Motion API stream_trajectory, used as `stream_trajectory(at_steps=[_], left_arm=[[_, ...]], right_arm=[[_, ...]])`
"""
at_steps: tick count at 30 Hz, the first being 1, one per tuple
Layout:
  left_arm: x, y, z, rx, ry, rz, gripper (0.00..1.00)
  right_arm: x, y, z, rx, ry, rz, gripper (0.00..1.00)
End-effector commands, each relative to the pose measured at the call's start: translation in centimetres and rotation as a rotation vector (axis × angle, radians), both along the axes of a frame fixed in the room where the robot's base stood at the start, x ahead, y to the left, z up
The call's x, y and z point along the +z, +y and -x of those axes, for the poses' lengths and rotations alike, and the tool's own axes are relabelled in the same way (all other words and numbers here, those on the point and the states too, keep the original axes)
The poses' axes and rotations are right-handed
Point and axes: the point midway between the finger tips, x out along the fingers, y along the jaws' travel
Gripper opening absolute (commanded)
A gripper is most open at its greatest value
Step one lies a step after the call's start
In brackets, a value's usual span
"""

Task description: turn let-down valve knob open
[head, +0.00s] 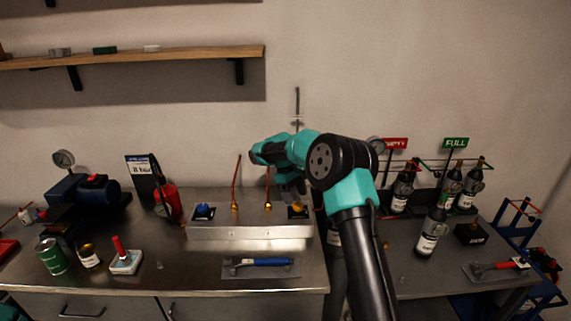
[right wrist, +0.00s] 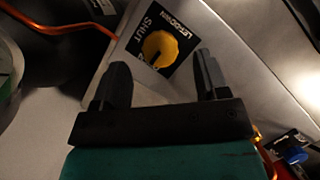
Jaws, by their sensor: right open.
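The let-down valve knob is yellow and sits on a black label plate. In the right wrist view the knob (right wrist: 159,49) lies just beyond and between my two fingers, with "SHUT" readable on the plate beside it. In the head view the knob (head: 297,208) shows at the right end of the metal gauge rig block (head: 250,231), partly under my right arm. My right gripper (right wrist: 160,82) is open, with nothing between its fingers. In the head view its fingers (head: 292,193) are just above the knob. My left gripper is not in view.
A blue knob (head: 203,210) sits at the block's left end, with copper tubes (head: 236,185) between. A blue-handled tool (head: 262,262) lies in front of the block. Bottles (head: 431,232) stand on the right bench. A red extinguisher-like item (head: 166,200) stands left of the block.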

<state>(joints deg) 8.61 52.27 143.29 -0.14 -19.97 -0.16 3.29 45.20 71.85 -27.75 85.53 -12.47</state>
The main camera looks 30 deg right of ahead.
Motion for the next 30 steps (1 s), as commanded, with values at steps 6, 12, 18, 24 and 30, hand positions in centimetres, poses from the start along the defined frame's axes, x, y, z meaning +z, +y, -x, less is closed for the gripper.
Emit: stream_trajectory(at_steps=[6, 12, 18, 24, 30], left_arm=[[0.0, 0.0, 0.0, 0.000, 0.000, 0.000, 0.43], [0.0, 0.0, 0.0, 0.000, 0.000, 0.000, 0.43], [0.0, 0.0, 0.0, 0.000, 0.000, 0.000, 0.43], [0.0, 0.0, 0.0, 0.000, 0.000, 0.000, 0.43], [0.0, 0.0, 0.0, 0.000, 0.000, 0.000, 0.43]], right_arm=[[3.8, 0.6, -1.6, 0.001, -0.003, 0.001, 0.68], [6.7, 1.0, -2.7, 0.002, -0.002, 0.001, 0.68], [9.1, 1.4, -3.7, 0.003, -0.002, 0.000, 0.68], [11.1, 1.7, -4.5, 0.002, -0.002, 0.001, 0.68], [12.5, 1.9, -4.9, 0.001, -0.001, 0.000, 0.68]])
